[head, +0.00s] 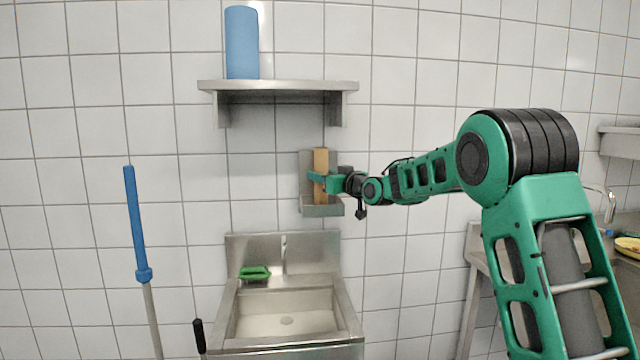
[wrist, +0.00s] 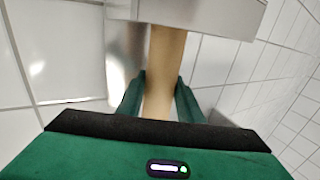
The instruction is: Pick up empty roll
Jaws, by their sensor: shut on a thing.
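The empty roll (head: 320,163) is a plain brown cardboard tube. It stands upright in a small metal wall holder (head: 322,211) below the shelf. My gripper (head: 316,183) reaches in from the right and is shut around the middle of the roll. In the wrist view the roll (wrist: 163,75) runs between the two green fingers of my gripper (wrist: 160,95), one on each side. The roll's lower end is hidden in the holder in the head view.
A metal shelf (head: 285,85) with a blue roll (head: 242,42) is above. A metal sink (head: 287,315) with a green object (head: 254,273) stands below. A blue-handled pole (head: 137,225) is at left. A counter (head: 480,262) stands at right.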

